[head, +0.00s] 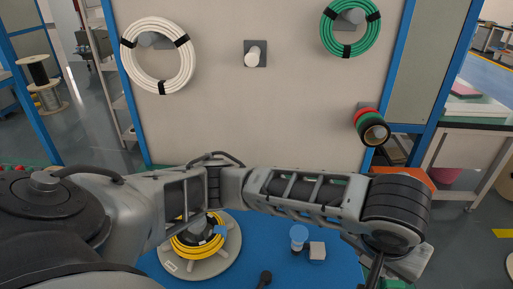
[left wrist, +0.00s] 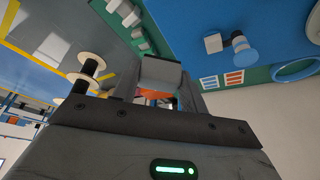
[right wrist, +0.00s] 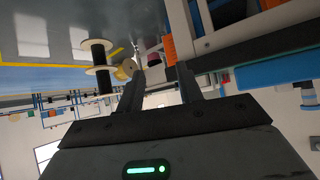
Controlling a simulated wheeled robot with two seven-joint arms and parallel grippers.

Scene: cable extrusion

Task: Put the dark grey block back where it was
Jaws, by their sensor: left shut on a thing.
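My left gripper (left wrist: 160,82) is shut on the dark grey block (left wrist: 160,71), which sits between its two fingers in the left wrist view. In the head view my left arm reaches across from left to right. Its wrist end is past the right part of the blue table top (head: 345,270), and the block cannot be made out there. My right gripper (right wrist: 160,80) is open and empty in the right wrist view. It is not visible in the head view.
On the table stand a yellow cable reel (head: 190,250), partly behind my arm, a blue-topped peg (head: 299,236) and a light grey block (head: 317,250). White (head: 127,57) and green (head: 375,38) cable coils and tape rolls (head: 373,130) hang on the back panel.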

